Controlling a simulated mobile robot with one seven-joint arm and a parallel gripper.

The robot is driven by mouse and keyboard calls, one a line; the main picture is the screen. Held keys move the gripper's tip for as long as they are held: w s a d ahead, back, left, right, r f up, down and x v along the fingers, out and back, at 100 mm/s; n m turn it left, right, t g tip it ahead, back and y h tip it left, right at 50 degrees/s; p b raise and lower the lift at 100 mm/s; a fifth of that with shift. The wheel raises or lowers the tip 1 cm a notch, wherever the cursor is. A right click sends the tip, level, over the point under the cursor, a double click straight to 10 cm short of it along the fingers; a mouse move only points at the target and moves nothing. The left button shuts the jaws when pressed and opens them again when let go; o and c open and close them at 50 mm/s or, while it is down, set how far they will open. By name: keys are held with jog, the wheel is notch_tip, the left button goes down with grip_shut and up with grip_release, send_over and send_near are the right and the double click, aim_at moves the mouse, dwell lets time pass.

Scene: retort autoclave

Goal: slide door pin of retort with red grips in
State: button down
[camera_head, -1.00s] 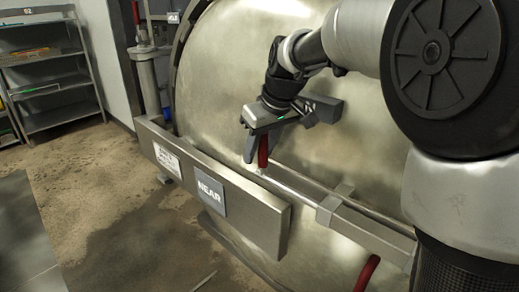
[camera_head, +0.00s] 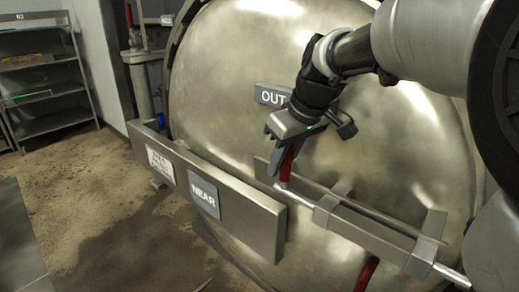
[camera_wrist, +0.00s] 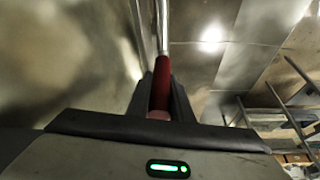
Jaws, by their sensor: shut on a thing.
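The retort's round metal door (camera_head: 400,120) fills the middle of the head view. A door pin, a bright metal rod (camera_head: 299,194), lies along a bracketed guide (camera_head: 365,230) across the door. Its far right end shows beyond the right bracket. My gripper (camera_head: 281,168) is shut on the pin's upright red grip (camera_head: 287,162). In the wrist view the red grip (camera_wrist: 160,88) stands between my fingers, with the rod running up from it. A second red grip (camera_head: 367,273) shows low on the door, apart from my gripper.
A metal beam (camera_head: 240,215) with a "NEAR" plate (camera_head: 204,195) crosses the door's left front. An "OUT" plate (camera_head: 272,95) is on the door behind my gripper. A grey shelf rack (camera_head: 45,90) stands far left. The floor at lower left is open.

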jog(key=shift+s+d, duration=0.1)
jog(key=shift+d, duration=0.1)
jog(key=c, duration=1.6)
grip_release()
jog(key=shift+s+d, duration=0.1)
jog(key=shift+s, duration=0.05)
jog(key=shift+r, duration=0.25)
jog(key=p+v, duration=0.3)
jog(key=v, duration=1.4)
